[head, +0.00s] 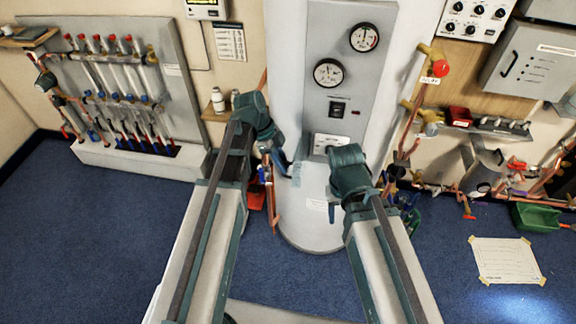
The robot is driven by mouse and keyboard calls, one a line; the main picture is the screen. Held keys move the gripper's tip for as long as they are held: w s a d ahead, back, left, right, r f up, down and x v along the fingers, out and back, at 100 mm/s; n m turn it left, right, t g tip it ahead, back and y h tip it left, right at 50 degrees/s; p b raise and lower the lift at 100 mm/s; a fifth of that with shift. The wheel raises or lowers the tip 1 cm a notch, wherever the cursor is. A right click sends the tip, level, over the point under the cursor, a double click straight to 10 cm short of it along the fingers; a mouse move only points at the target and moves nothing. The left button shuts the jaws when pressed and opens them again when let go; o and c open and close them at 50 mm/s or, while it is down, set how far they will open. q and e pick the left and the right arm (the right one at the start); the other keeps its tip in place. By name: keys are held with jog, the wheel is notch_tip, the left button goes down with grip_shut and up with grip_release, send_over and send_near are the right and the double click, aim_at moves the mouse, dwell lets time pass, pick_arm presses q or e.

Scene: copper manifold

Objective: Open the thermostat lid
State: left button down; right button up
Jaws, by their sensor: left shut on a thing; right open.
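A tall white tank (310,222) stands in the middle with a grey panel on its front. The panel has two round gauges (328,72), a black switch (337,108) and a pale plate (332,142) below it. I cannot make out for sure which part is the thermostat lid. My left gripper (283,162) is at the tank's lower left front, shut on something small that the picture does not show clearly. A pale blue piece (297,173) shows beside its fingers. My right gripper (331,152) is open near the pale plate, mostly hidden by its own wrist.
A wall box with a lit display (206,9) is cut off at the top. A pipe rack (112,80) stands left. Copper pipes (408,125) with a red-capped valve run close right of the tank. A green tray (537,217) and a paper sheet (507,260) lie on the blue floor.

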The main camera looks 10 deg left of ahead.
pick_arm(q)
jog(key=shift+w+a, duration=0.3)
jog(key=shift+a, duration=0.2)
jog(key=c, duration=0.9)
grip_release()
jog(key=shift+w, duration=0.1)
jog(key=shift+r, duration=0.15)
jog(key=p+v, duration=1.2)
jog(key=v, duration=0.1)
jog(key=shift+r+p, duration=0.3)
jog(key=shift+p, duration=0.1)
